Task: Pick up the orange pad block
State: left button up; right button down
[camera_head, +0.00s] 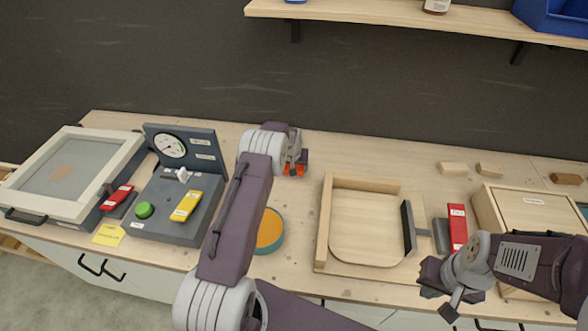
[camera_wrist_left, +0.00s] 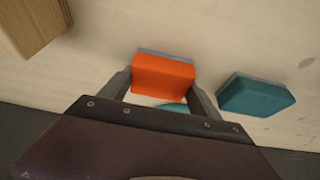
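The orange pad block (camera_head: 292,169) is at the back of the counter, under my left gripper (camera_head: 297,160). In the left wrist view the orange pad block (camera_wrist_left: 163,77) has a grey layer along its upper edge and lies between the two fingertips of my left gripper (camera_wrist_left: 163,84). The fingers stand close along both its sides; I cannot tell whether they press on it. A teal block (camera_wrist_left: 256,95) lies to its right there. My right gripper (camera_head: 437,293) looks open and empty, at the counter's front right.
A wooden tray (camera_head: 323,222) is right of my left arm, with a red block (camera_head: 457,226) beyond it. A round teal-rimmed orange pad (camera_head: 270,231) is near the front. A gauge panel (camera_head: 185,150) stands left. A shelf (camera_head: 390,13) hangs above.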

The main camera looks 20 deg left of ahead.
aim_at(297, 166)
pick_arm(q)
jog(key=c, duration=0.4)
jog(key=shift+c, duration=0.2)
jog(key=shift+w+r, duration=0.1)
jog(key=shift+r, duration=0.15)
jog(key=r, duration=0.2)
jog(key=d+r+b, duration=0.1)
jog(key=r, duration=0.1)
jog(key=w+d+r+b, duration=0.1)
jog(key=d+r, duration=0.5)
jog(key=d, duration=0.4)
jog(key=shift+w+d+r, duration=0.25)
